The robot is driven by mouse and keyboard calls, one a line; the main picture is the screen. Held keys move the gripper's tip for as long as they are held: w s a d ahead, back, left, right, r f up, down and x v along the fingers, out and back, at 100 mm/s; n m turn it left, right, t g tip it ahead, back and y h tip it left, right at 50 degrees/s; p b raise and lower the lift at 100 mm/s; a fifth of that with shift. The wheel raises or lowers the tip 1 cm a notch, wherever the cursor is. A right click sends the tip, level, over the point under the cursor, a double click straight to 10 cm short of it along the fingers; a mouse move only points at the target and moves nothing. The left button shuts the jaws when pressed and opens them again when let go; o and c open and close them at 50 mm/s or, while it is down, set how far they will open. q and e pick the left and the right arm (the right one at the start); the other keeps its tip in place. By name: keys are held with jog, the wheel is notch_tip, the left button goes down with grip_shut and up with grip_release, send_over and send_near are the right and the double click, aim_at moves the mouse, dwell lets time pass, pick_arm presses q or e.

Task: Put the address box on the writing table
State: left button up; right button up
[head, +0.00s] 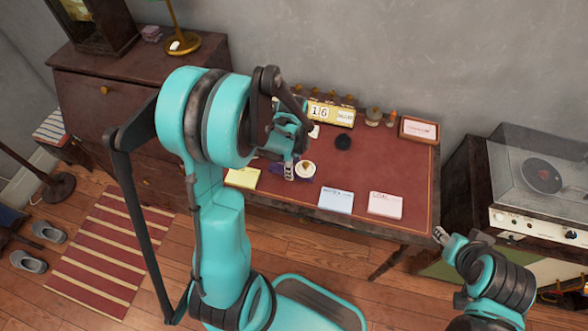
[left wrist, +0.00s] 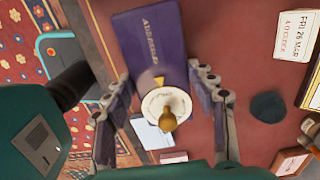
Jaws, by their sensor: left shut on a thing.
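The address box is a flat dark purple box (left wrist: 150,40) with gold lettering in the left wrist view. In the head view, a small part of the purple box (head: 277,170) shows beside my left fingertips, the rest hidden by my arm. My left gripper (head: 290,172) is shut on the box, its fingers (left wrist: 158,75) on either side of its near end. The box is over the red top of the writing table (head: 390,163); I cannot tell whether it touches. My right gripper (head: 440,235) is near the table's front right corner; its opening is unclear.
A white round piece with a brown knob (head: 306,168) is close to my left fingers. A yellow pad (head: 243,178), blue cards (head: 336,200) and pink cards (head: 385,205) lie along the front. A calendar (head: 332,113) stands behind. A record player (head: 540,185) is at right.

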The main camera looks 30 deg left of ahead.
pick_arm(q)
jog(key=shift+w+a+f, duration=0.6)
jog(key=shift+w, duration=0.15)
jog(key=shift+w+f, duration=0.1)
jog(key=shift+f, duration=0.1)
notch_tip(320, 180, down, 4)
jog(key=shift+r+b, duration=0.1)
jog(key=shift+b, duration=1.1)
jog(key=shift+r, duration=0.1)
jog(key=shift+f, duration=0.2)
jog(key=o, duration=1.2)
jog(key=shift+r, duration=0.1)
